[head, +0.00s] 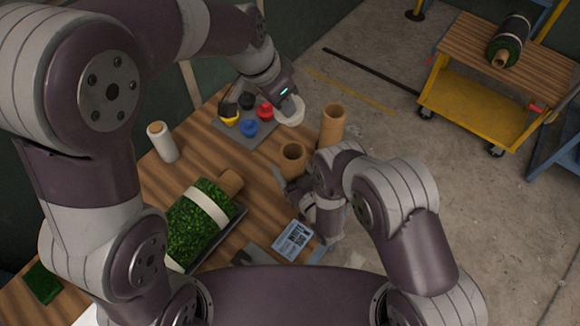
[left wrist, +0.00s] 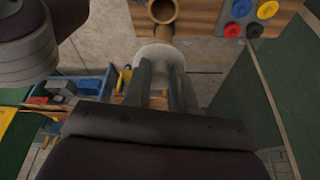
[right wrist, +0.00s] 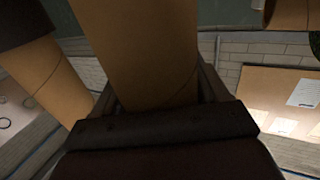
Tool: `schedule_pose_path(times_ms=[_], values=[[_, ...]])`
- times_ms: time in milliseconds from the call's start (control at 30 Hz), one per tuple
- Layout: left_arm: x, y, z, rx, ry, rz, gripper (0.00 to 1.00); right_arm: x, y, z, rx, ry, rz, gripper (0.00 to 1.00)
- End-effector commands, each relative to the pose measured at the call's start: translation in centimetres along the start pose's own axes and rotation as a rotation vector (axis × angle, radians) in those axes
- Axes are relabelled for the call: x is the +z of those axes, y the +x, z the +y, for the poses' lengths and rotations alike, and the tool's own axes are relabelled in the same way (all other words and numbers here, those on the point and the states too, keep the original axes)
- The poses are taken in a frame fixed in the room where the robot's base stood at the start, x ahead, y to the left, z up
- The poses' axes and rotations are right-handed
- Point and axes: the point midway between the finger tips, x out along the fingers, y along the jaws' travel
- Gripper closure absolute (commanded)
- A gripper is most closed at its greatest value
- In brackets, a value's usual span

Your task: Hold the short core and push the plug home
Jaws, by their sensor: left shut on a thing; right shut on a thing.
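The short core (head: 292,158), an open brown cardboard tube, stands on the wooden table. My right gripper (head: 283,182) is shut on it from the near side; the right wrist view shows the core (right wrist: 145,45) between the fingers. My left gripper (head: 287,96) is shut on a whitish round plug (head: 290,112), beyond the short core and above the table. In the left wrist view the plug (left wrist: 158,58) is between the fingers. The short core's open mouth shows in the head view, with no plug in it.
A taller core (head: 332,122) stands right beside the short core. A yellow cart (head: 480,90) stands apart.

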Motion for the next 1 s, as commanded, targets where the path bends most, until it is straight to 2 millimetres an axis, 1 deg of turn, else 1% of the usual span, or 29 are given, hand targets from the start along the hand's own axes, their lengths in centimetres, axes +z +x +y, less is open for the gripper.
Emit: schedule_pose_path(times_ms=[1000], values=[[2.9, 7.9, 0.1, 0.001, -0.001, -0.001, 1.0, 0.2, -0.1, 0.0, 0.0, -0.001, -0.007, 0.66]])
